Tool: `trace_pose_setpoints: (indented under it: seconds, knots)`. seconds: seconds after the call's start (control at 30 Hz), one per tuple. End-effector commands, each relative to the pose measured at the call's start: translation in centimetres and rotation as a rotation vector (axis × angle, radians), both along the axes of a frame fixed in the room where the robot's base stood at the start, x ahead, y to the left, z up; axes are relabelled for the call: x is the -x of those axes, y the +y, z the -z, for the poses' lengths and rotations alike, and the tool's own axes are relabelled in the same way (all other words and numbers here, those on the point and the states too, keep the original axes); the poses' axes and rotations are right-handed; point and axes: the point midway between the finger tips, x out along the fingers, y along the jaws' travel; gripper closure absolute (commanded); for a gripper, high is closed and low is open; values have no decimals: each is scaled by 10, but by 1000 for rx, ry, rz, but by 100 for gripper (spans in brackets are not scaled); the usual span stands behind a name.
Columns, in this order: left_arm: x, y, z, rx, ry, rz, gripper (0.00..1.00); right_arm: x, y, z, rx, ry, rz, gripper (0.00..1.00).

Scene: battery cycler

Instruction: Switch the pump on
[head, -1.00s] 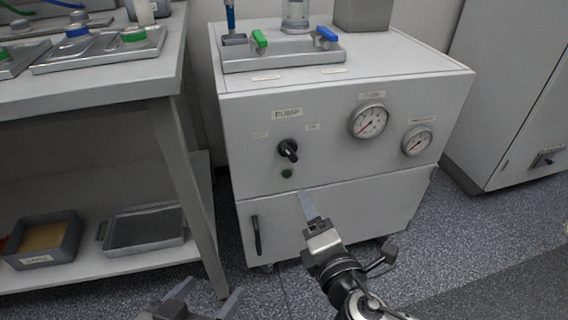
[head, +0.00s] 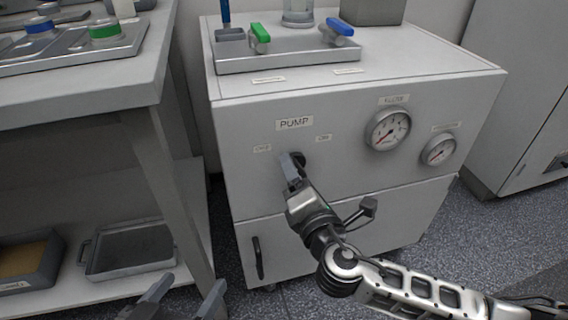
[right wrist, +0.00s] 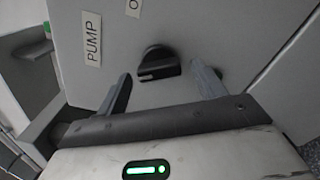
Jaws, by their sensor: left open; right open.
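The pump's black rotary knob (head: 299,158) sits on the front of the grey cabinet (head: 345,175), under the PUMP label (head: 294,123). In the head view my right gripper (head: 289,168) is in front of the knob and covers most of it. In the right wrist view the knob (right wrist: 158,66) shows whole, between and just ahead of the two open fingers, with gaps on both sides. The fingers do not grip it. The small lamp below the knob is hidden behind my right gripper. My left gripper (head: 194,282) is open and empty at the bottom edge.
Two gauges (head: 388,131) are to the right of the knob. A tray with green and blue valve handles (head: 338,28) is on the cabinet top. A workbench (head: 90,105) stands at left, with a grey tray (head: 130,250) on its lower shelf.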

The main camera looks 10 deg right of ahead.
Motion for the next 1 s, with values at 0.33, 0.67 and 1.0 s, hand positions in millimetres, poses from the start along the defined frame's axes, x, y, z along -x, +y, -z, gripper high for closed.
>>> trace_pose_setpoints:
  seconds: [0.33, 0.67, 1.0]
  knots:
    - [0, -1, -2, 9, -6, 0, 23, -5, -4, 1, 0, 2, 10, 31]
    - [1, -1, -1, 9, -4, 2, 23, -5, -4, 1, 0, 1, 10, 76]
    - [1, -1, 0, 12, -2, 3, 23, -5, -4, 1, -40, 4, 10, 76]
